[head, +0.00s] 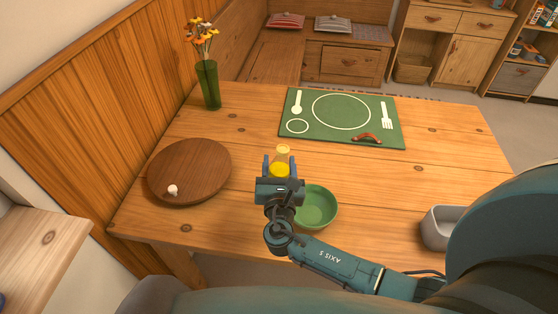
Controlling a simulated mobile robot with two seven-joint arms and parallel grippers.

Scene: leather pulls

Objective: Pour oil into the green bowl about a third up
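A clear vessel with yellow oil (281,167) stands upright, or nearly so, in the head view, left of and behind the green bowl. My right gripper (280,166) has one finger on each side of it. I cannot tell whether the fingers press on it or whether its base is on the table, as the gripper body hides its lower part. The green bowl (317,208) sits on the table just right of the gripper; the gripper and wrist cover its left edge. The inside that shows is plain green. My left gripper is not in view.
A round wooden board (193,166) with a small white piece (173,190) is left. A green vase of flowers (209,86) stands behind it. A green place mat (303,102) with a red-brown curved pull (367,138) lies at the back. A grey container (437,228) is right. The table's middle right is clear.

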